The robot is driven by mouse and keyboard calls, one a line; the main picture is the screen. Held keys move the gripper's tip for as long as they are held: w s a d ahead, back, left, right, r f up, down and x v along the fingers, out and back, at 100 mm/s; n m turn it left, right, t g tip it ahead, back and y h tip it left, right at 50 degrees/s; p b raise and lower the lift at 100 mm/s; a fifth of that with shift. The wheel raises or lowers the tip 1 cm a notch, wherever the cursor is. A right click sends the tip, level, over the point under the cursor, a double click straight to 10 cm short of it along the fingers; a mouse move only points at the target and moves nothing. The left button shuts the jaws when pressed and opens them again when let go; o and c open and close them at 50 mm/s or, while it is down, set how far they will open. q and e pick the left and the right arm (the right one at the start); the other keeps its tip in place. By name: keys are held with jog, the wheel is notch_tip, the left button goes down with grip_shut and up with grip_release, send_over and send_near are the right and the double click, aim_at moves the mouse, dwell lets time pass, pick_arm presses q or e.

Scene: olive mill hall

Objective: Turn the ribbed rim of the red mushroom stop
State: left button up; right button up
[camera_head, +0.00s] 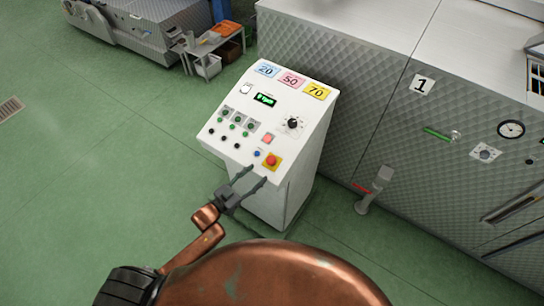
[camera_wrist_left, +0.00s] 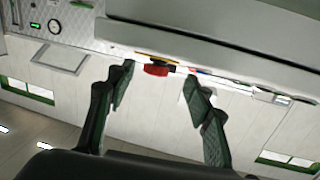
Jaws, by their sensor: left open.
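The red mushroom stop (camera_head: 271,160) sits on a yellow square plate (camera_head: 277,166) at the lower right of the white control panel (camera_head: 224,144). In the left wrist view the red mushroom stop (camera_wrist_left: 157,69) shows side-on, ahead of the fingers and between them. Its ribs are too small to make out. My left gripper (camera_head: 256,174) is open, its two fingers pointing at the panel's lower edge just short of the stop. In the left wrist view the left gripper (camera_wrist_left: 158,82) has nothing between its fingertips that they touch. My right gripper is not in view.
Close to the stop are a blue button (camera_head: 257,154), a lit red square button (camera_head: 267,139) and a black rotary knob (camera_head: 292,123). Rows of small buttons fill the panel's left. A large metal machine (camera_head: 375,75) stands right behind the console. Green floor (camera_head: 90,150) is clear on the left.

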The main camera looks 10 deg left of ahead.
aim_at(269, 162)
pick_arm(q)
jog(key=shift+w+d+r, duration=0.25)
jog(key=shift+w+r, duration=0.1)
jog(key=shift+r, duration=0.2)
jog(key=shift+w+d+r, duration=0.25)
jog(key=shift+w+r, duration=0.1)
jog(key=shift+r, duration=0.15)
jog(key=shift+w+d+r, duration=0.1)
jog(key=shift+w+d, duration=0.1)
jog(key=shift+w, duration=0.1)
jog(key=p+x, duration=0.1)
jog(key=x, duration=0.4)
jog(key=shift+d+p, duration=0.1)
jog(key=shift+p, duration=0.25)
jog(key=shift+w+d, duration=0.3)
jog(key=shift+w, duration=0.35)
jog(key=shift+c, duration=0.3)
jog(key=shift+h, duration=0.4)
jog(key=c, duration=1.1)
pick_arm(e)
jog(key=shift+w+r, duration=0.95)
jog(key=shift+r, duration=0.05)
